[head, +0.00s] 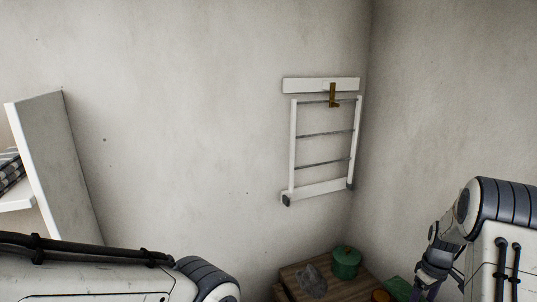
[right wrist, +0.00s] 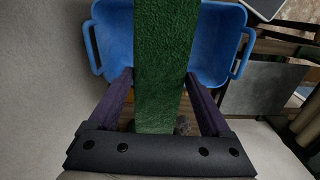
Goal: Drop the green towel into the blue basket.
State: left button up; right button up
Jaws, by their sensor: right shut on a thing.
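The green towel (right wrist: 165,45) is a long textured strip between the two dark purple fingers of my right gripper (right wrist: 159,76), which is shut on it. The blue basket (right wrist: 112,42) shows in the right wrist view on both sides of the towel, beyond the fingers. The towel covers the middle of the basket. I cannot tell whether the towel touches it. In the head view my right gripper (head: 421,288) is at the lower right, with a green piece of the towel (head: 398,289) beside it. The basket is not in the head view. My left gripper is out of view.
A wooden surface (head: 335,289) at the bottom holds a green lidded pot (head: 345,263) and a grey lump (head: 311,281). A white rack (head: 293,150) hangs on the wall. A white shelf (head: 55,150) stands at left. A grey panel (right wrist: 264,88) lies right of the basket.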

jog(key=o, duration=1.4)
notch_tip(320, 180, up, 11)
jog(key=b, duration=0.3)
jog(key=shift+f, duration=0.2)
